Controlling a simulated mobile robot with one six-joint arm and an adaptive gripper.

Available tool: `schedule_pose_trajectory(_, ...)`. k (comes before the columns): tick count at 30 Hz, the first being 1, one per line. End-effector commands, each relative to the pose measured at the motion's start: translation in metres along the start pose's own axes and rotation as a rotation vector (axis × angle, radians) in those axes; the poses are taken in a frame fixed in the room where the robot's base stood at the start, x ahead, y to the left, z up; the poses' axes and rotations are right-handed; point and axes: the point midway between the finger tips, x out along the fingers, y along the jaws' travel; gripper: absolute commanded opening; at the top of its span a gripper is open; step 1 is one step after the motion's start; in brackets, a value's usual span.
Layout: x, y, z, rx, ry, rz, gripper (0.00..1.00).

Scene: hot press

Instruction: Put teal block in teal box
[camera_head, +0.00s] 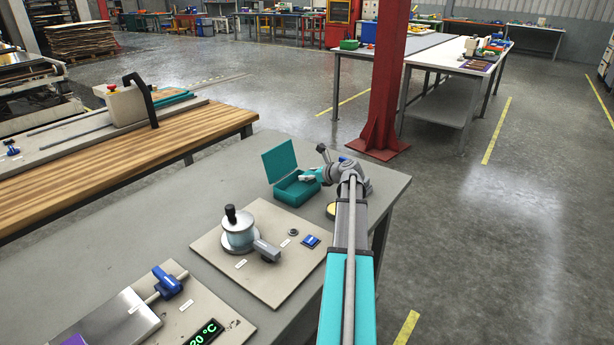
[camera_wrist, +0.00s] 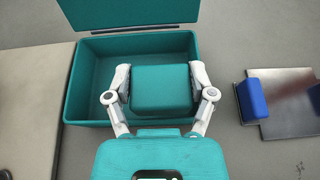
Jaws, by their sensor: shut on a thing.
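The teal box (camera_head: 300,190) stands on the grey table with its lid (camera_head: 279,160) raised. In the wrist view the open box (camera_wrist: 84,106) lies behind the gripper, its lid (camera_wrist: 130,12) at the top edge. My gripper (camera_wrist: 160,88) is shut on the teal block (camera_wrist: 162,86), one finger on each side. The block overlaps the front part of the box opening in the wrist view; its exact height above the box floor I cannot tell. In the head view my gripper (camera_head: 309,176) is at the box's right side, and the block is hard to make out.
A blue block-like part (camera_wrist: 252,100) and a dark metal plate (camera_wrist: 285,108) lie right of the box. A beige panel (camera_head: 262,280) with a metal device (camera_head: 240,235) is on the near table. A red column (camera_head: 386,80) stands behind the table.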

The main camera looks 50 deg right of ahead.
Motion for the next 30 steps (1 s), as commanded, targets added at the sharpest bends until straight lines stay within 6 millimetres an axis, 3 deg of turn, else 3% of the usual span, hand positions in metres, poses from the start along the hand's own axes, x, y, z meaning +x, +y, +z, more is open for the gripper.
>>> schedule_pose_trajectory(14, 0.0029, 0.0000, -0.0066, 0.001, -0.001, 0.000, 0.10)
schedule_pose_trajectory(15, 0.0029, 0.0000, -0.0069, 0.000, 0.000, 0.000, 0.75)
schedule_pose_trajectory(18, 0.0029, 0.0001, -0.0069, 0.000, 0.000, 0.000, 0.93)
schedule_pose_trajectory(20, 0.0029, 0.0001, -0.0069, 0.000, 0.000, 0.000, 1.00)
schedule_pose_trajectory(30, 0.0030, 0.0002, -0.0068, 0.000, 0.000, 0.000, 1.00)
